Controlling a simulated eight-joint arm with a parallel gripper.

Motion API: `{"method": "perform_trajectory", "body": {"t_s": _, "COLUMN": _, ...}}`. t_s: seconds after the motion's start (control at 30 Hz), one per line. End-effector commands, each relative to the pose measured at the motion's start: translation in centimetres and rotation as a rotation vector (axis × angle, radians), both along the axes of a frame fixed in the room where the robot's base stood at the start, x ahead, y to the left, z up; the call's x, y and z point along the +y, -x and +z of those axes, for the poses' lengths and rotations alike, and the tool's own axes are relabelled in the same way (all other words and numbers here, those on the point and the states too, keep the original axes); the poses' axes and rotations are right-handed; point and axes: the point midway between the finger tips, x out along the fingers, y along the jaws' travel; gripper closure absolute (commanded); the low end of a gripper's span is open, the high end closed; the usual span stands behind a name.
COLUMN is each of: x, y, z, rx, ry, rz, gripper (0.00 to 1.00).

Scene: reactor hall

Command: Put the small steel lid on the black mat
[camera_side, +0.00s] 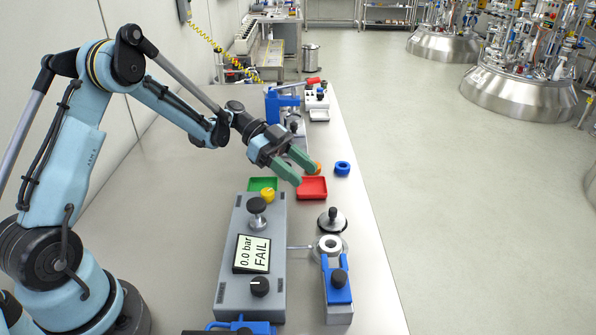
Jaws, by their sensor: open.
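A small steel lid (332,218) with a black knob stands upright on the bench, right of the grey test box. A dark round edge shows around its base; this looks like the black mat (344,227), mostly covered, but it is too small to be sure. My gripper (306,174) has green fingers, parted and with nothing visible between them. It hangs above the bench, up and left of the lid in the picture, over the area of the red tray, and is apart from the lid.
The grey test box (232,250) reads "0.0 bar FAIL". A blue clamp fixture (338,290) with a steel ring stands in front of the lid. The red tray (313,190), green tray (256,183), yellow piece (267,195) and blue ring (342,168) lie behind. The bench's right edge is close.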

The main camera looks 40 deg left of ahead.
Motion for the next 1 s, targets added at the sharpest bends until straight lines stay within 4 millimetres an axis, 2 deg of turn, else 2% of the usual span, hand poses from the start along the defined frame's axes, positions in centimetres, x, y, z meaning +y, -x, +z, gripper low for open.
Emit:
{"method": "perform_trajectory", "body": {"t_s": 0.17, "x": -1.1, "y": 0.6, "z": 1.7, "rx": 0.137, "ry": -0.091, "rz": 0.097, "gripper": 0.51}}
{"method": "perform_trajectory", "body": {"t_s": 0.47, "x": -2.5, "y": 4.1, "z": 4.5, "rx": 0.423, "ry": -0.322, "rz": 0.444, "gripper": 0.51}}
{"method": "perform_trajectory", "body": {"t_s": 0.7, "x": -2.0, "y": 8.2, "z": 5.6, "rx": 0.529, "ry": -0.444, "rz": 0.764, "gripper": 0.51}}
{"method": "perform_trajectory", "body": {"t_s": 1.0, "x": -0.2, "y": 13.2, "z": 5.9, "rx": 0.516, "ry": -0.474, "rz": 1.155, "gripper": 0.51}}
